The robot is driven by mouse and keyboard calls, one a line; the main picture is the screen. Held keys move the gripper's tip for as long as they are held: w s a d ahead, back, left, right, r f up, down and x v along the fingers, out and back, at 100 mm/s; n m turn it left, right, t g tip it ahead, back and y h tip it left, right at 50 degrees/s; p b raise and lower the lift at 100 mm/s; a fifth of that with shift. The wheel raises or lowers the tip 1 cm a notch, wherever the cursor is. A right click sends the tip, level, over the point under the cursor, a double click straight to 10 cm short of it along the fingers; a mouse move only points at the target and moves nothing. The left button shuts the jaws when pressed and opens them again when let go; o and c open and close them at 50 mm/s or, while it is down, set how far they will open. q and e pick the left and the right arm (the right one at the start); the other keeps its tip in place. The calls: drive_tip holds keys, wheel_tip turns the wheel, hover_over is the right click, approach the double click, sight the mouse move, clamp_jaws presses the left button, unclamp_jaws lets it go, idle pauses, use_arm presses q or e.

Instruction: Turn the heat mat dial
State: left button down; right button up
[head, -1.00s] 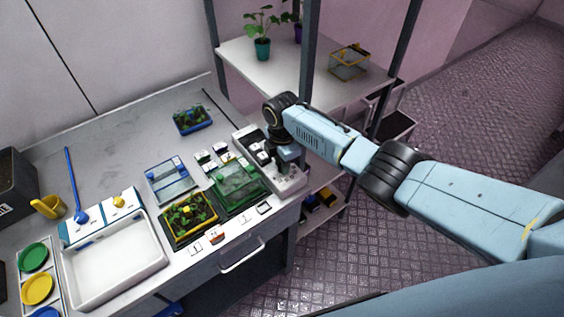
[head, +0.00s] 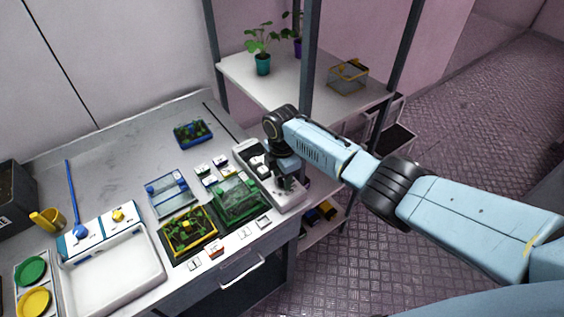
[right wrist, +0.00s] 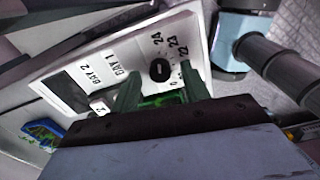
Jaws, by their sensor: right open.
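The heat mat dial (right wrist: 162,70) is a round black knob with a light pointer mark, on a white control box (right wrist: 85,62). The numbers 22, 23 and 24 show beside it, and the box also has a dark display and the labels DAY 1 and DAY 2. In the head view the control box (head: 293,205) lies at the bench's right end, partly covered by my arm. My right gripper (head: 286,184) is just above it. In the right wrist view its two green fingers (right wrist: 160,88) are open, one either side of and just short of the dial. My left gripper is out of view.
A green-lidded tray (head: 238,200) and a yellow-rimmed planted tray (head: 189,232) sit left of the box. A shelf (head: 290,92) with pots and a yellow-rimmed container (head: 348,75) stands behind. A white basin (head: 110,280) is at the lower left.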

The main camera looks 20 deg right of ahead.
sight(282, 180)
wheel_tip(282, 180, up, 13)
idle(0.3)
idle(0.4)
